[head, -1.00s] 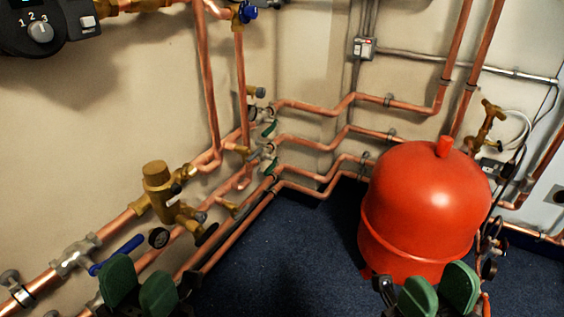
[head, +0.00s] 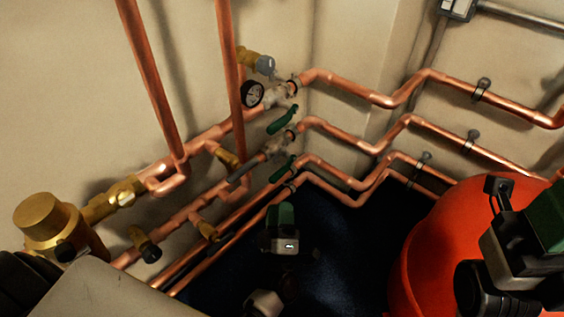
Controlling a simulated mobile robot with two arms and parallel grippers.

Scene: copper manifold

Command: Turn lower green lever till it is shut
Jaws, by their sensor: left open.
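The lower green lever (head: 283,169) is on the lower valve (head: 277,145), near the corner. In the picture it slants up to the right, roughly along its pipe. The upper green lever (head: 283,120) is on the upper valve (head: 281,95), at a similar slant. My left gripper (head: 274,263) is open and empty, over the dark floor. Its green-padded finger shows just below the lower lever, with a visible gap in the picture; depth is unclear. My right gripper (head: 535,235) is at the right edge, partly cut off, and its opening cannot be judged.
Copper pipes (head: 390,101) run along both walls close to the levers. A red tank (head: 420,248) stands at right, behind my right gripper. A round gauge (head: 252,94) and brass fittings (head: 48,222) are at left. Dark blue floor (head: 335,250) lies open between.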

